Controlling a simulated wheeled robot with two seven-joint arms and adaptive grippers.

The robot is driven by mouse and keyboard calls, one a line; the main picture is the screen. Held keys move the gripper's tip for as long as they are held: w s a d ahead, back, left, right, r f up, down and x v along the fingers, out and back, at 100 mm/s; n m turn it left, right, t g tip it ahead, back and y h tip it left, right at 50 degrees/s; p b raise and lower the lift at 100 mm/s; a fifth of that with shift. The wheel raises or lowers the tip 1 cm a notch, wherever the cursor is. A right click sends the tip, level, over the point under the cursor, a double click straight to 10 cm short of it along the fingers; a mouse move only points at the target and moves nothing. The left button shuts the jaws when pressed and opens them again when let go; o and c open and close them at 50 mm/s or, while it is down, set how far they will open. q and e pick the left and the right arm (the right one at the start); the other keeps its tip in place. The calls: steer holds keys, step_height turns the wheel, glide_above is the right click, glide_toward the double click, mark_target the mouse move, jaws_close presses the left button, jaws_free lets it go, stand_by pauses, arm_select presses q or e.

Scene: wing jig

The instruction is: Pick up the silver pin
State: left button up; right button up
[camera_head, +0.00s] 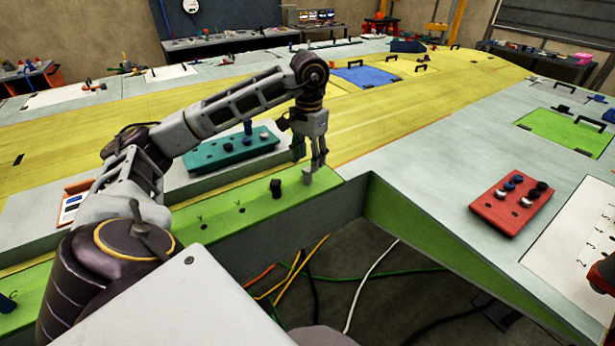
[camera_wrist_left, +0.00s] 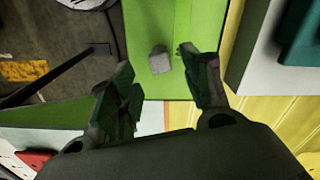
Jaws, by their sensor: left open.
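The silver pin (camera_head: 307,176) stands on the green strip (camera_head: 215,222) near its right end, and its grey top shows in the left wrist view (camera_wrist_left: 159,61). My left gripper (camera_head: 310,160) points down just above the pin. In the left wrist view its fingers (camera_wrist_left: 156,66) are spread and empty, with the pin showing between and beyond the fingertips. I cannot tell whether a finger touches it.
A black pin (camera_head: 276,187) stands on the strip left of the silver one. A teal block (camera_head: 215,153) with a blue pin lies behind. A red block (camera_head: 502,213) with several pins is at right. Beyond the strip's front edge, cables (camera_head: 370,280) lie on the floor.

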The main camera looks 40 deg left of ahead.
mark_target(308, 169)
arm_select(q)
steer(key=shift+s+f+p, duration=0.2)
steer(key=shift+f+p, duration=0.2)
steer(key=shift+f, duration=2.2)
jaws_close()
